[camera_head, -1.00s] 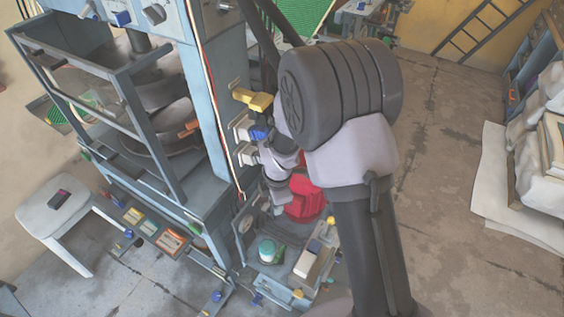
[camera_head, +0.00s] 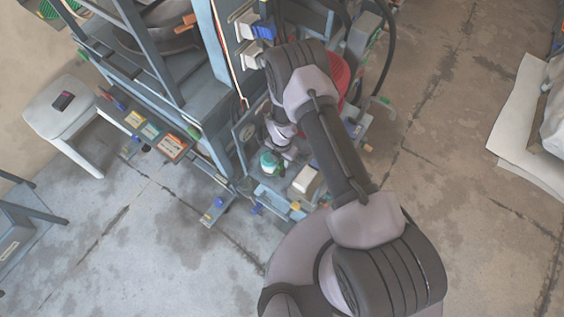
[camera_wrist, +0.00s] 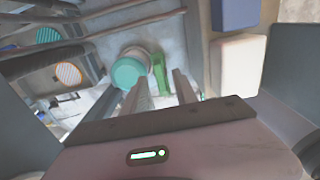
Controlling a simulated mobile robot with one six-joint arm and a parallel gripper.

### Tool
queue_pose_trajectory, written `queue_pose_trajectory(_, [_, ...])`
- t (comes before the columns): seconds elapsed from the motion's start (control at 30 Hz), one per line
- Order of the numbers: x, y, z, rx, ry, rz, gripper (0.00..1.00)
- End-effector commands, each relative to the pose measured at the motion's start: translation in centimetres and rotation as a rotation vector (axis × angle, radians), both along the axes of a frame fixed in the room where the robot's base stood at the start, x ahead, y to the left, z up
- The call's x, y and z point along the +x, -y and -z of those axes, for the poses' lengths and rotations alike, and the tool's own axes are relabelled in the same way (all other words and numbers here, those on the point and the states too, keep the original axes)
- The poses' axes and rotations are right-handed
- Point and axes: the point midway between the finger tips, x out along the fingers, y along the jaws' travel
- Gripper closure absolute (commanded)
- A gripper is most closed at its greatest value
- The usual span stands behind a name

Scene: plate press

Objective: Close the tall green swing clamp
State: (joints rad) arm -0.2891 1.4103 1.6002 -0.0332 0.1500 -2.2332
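A green upright piece (camera_wrist: 159,73), which looks like the tall swing clamp, stands beside a teal-lidded jar in the wrist view. Its lower part and its exact swing position are hard to make out. My gripper (camera_wrist: 161,79) has its two fingers apart, with the green piece showing between and just beyond the tips. I see no contact and nothing held. In the head view my gripper (camera_head: 288,150) is low over the small bench at the press's right side, and I cannot make out the green clamp there.
The teal-lidded jar (camera_wrist: 128,73) is close to the left finger; it also shows in the head view (camera_head: 269,163). A cream block (camera_wrist: 237,66) and a blue block (camera_wrist: 235,13) are at the right. The press frame (camera_head: 205,100) rises left of my arm. Open floor (camera_head: 450,150) lies right.

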Motion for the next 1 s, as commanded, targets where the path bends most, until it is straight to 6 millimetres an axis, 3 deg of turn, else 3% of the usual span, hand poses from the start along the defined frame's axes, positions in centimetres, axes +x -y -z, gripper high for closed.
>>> queue_pose_trajectory(0.1, [-0.03,0.01,0.9,0.0,0.0,0.0,0.65])
queue_pose_trajectory(0.37, [-0.01,0.01,0.95,0.0,0.0,0.001,0.65])
queue_pose_trajectory(0.57, [-0.02,0.01,0.94,0.0,0.0,0.001,1.0])
queue_pose_trajectory(1.0, [-0.03,0.01,1.0,-0.001,-0.001,0.051,1.0])
